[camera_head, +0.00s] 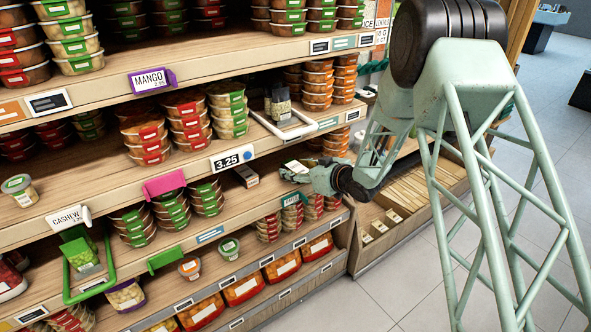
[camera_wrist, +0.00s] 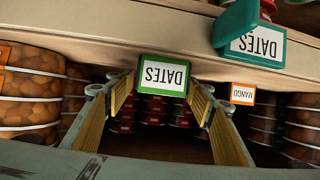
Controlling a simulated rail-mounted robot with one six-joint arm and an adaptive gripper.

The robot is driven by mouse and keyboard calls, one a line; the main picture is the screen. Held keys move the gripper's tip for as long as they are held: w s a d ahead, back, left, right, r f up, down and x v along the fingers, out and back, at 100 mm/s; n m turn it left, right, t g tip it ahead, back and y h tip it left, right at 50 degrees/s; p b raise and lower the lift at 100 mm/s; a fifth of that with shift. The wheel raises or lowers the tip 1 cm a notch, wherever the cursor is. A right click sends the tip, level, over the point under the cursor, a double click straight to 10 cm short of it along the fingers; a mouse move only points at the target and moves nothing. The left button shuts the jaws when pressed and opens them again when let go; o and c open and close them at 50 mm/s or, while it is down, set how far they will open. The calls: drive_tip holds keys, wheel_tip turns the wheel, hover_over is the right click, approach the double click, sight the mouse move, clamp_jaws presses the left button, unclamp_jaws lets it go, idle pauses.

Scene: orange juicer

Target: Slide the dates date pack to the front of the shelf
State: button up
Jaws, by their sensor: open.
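A green-framed tag reading DATES (camera_wrist: 164,75) shows upside down between the fingers. Beyond it, dark stacked packs with red labels (camera_wrist: 152,108) sit deep in the dark shelf space, apart from the fingers. I take these for the date packs, but cannot read their labels. In the head view my gripper (camera_head: 303,171) is at the right end of the shelving, in front of a shelf; the packs it faces are hidden there.
Brown stacked packs stand to the left (camera_wrist: 28,85) and right (camera_wrist: 304,125) of the fingers. An orange MANGO tag (camera_wrist: 242,94) and a teal DATES tag (camera_wrist: 255,45) stick out from shelf edges. A small box (camera_head: 246,176) lies left of my gripper. Open floor (camera_head: 400,270) lies at right.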

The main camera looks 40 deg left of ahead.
drive_tip(key=shift+d, duration=0.1)
drive_tip(key=v, duration=1.1)
drive_tip(key=shift+d, duration=0.4)
drive_tip(key=shift+r, duration=0.2)
